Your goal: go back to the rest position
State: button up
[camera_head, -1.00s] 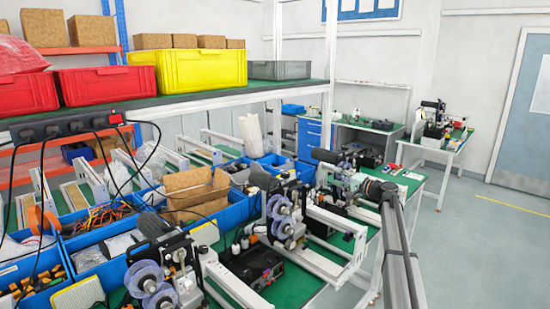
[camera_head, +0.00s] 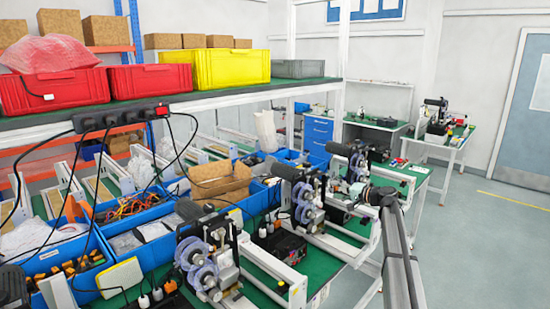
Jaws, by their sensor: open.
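My arm (camera_head: 402,262) rises from the lower right of the head view, and its wrist bends left over the right end of the green bench. My gripper (camera_head: 350,188) is at the end of this wrist, small and in front of the farthest coder machine. It looks open, and I see nothing held in it. The fingers are hard to separate from the machine parts behind them. I cannot tell how far the gripper is from that machine.
Coder machines with pale reels stand in a row on the bench, the nearest (camera_head: 200,262) at lower centre. Blue bins (camera_head: 150,250) lie left of them. A shelf above bears red crates (camera_head: 150,78) and a yellow crate (camera_head: 232,68). The floor at right (camera_head: 490,250) is clear.

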jog(key=s+a+f+n+g+h+b, duration=0.1)
jog(key=s+a+f+g+h+b, duration=0.15)
jog(key=s+f, duration=1.1)
jog(key=s+a+f+g+h+b, duration=0.25)
jog(key=s+f, duration=0.65)
jog(key=f, duration=1)
jog(key=s+a+f+n+g+h+b, duration=0.15)
jog(key=s+f+g, duration=0.25)
jog(key=s+f, duration=1)
jog(key=s+f+n+g+h+b, duration=0.1)
jog(key=s+f+g+b, duration=0.2)
jog(key=s+f, duration=0.7)
jog(key=s+a+f+n+g+h+b, duration=0.1)
jog(key=s+f+b, duration=0.5)
jog(key=s, duration=1.5)
jog(key=s+a+f+n+g+h+b, duration=0.1)
jog(key=s+f+g+h+b, duration=0.2)
jog(key=s+f, duration=1.2)
jog(key=shift+s+a+f+g+b, duration=0.15)
jog(key=shift+s+a+g+b, duration=0.1)
jog(key=shift+g+b, duration=0.8)
jog(key=shift+w+t, duration=0.1)
jog(key=shift+t, duration=0.15)
